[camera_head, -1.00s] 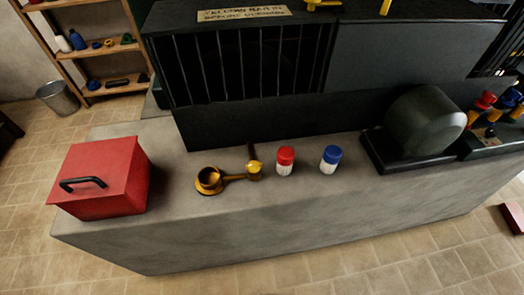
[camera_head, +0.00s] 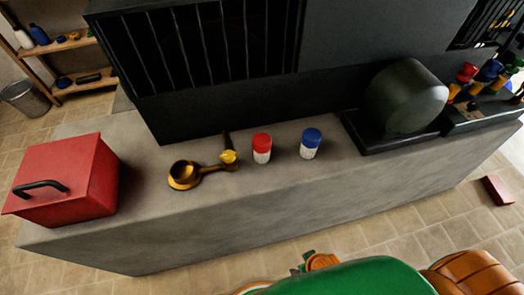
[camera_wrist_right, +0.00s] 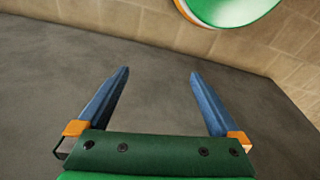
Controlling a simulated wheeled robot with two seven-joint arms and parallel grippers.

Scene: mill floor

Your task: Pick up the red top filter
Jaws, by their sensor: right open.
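The red top filter (camera_head: 262,148), a small white ribbed cylinder with a red cap, stands upright on the grey counter (camera_head: 215,218) in the head view. A similar one with a blue cap (camera_head: 311,143) stands just to its right, apart from it. In the right wrist view my right gripper (camera_wrist_right: 158,73) is open, with nothing between its blue fingers and a plain grey surface beyond them. The filter is not in that view. Green and orange parts of my own arm show at the bottom of the head view, clear of the filter. My left gripper is not in view.
A brass cup-and-handle piece (camera_head: 184,175) lies left of the filter. A red box (camera_head: 70,180) with a black handle sits at the counter's left end. A dark barred machine (camera_head: 225,60) rises behind. A dark drum (camera_head: 405,97) stands right. The counter front is clear.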

